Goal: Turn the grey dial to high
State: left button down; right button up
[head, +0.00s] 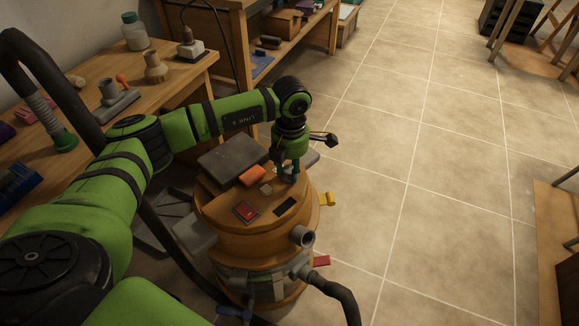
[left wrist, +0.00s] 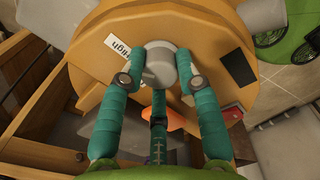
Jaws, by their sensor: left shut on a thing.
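The grey dial (left wrist: 160,65) sits on the round orange-brown top of a drum-shaped machine (head: 250,258). A white label reading "High" (left wrist: 118,47) is beside the dial, to its left in the left wrist view. My left gripper (left wrist: 161,72) points down with its teal fingers shut on the dial, one at each side. In the head view the left gripper (head: 289,174) is over the machine's top and largely hides the dial. I cannot tell which setting the dial points to. My right gripper is not in view.
The machine's top also bears an orange piece (head: 252,176), a red switch (head: 246,211) and a dark rectangle (head: 285,207). A black hose (head: 335,290) leaves its front. A wooden workbench (head: 165,88) with tools stands at the left. Tiled floor (head: 420,200) is clear at the right.

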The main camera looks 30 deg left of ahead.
aim_at(290, 170)
pick_arm(q)
jog(key=c, duration=0.9)
grip_release()
jog(key=shift+s+f, duration=0.1)
jog(key=shift+r, duration=0.4)
notch_tip(290, 170, up, 11)
jog(key=shift+d+r, duration=0.15)
